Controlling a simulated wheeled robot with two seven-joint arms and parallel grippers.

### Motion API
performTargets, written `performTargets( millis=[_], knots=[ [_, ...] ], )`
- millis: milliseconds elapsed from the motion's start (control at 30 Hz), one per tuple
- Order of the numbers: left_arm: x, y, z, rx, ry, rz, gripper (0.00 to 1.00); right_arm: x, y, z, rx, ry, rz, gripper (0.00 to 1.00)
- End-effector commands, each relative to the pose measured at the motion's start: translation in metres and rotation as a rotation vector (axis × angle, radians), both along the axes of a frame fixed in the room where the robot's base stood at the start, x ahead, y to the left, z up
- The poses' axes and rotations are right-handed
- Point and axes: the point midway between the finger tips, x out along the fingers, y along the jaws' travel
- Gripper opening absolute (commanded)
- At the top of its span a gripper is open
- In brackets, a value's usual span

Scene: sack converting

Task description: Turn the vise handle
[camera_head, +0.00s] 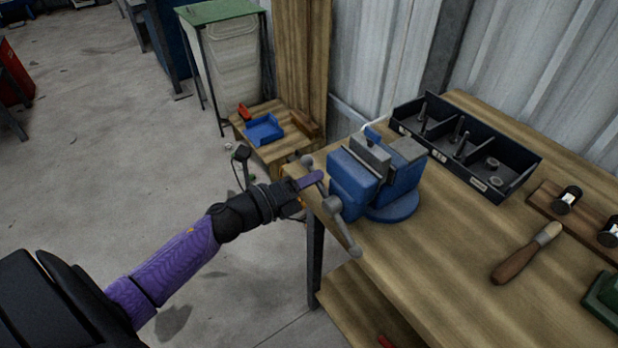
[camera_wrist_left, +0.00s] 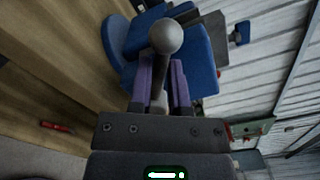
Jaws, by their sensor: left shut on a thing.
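A blue vise (camera_head: 368,180) with grey jaws stands on the left corner of the wooden workbench. Its grey handle bar (camera_head: 347,236) slants across the vise's front, with a ball at each end. My left gripper (camera_head: 316,180) reaches in from the left and is shut on the handle near its upper end. In the left wrist view, the handle's ball end (camera_wrist_left: 166,36) stands between the two purple fingers (camera_wrist_left: 160,85), with the blue vise body behind it. My right gripper is not in view.
On the workbench (camera_head: 425,265) are a black divided tray (camera_head: 468,150), a wooden-handled tool (camera_head: 525,254) and a wooden block with dark cylinders (camera_head: 570,205). A low wooden stand with a blue tray (camera_head: 263,130) is behind. Open floor lies left.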

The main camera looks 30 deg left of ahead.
Motion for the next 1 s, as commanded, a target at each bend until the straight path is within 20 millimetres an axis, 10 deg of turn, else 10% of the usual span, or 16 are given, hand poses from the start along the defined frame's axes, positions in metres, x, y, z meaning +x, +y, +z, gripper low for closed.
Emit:
performTargets(
  millis=[1000],
  knots=[
    [-0.016,-0.039,0.025,0.782,-0.323,-0.002,0.00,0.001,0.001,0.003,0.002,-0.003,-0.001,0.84]
  ],
)
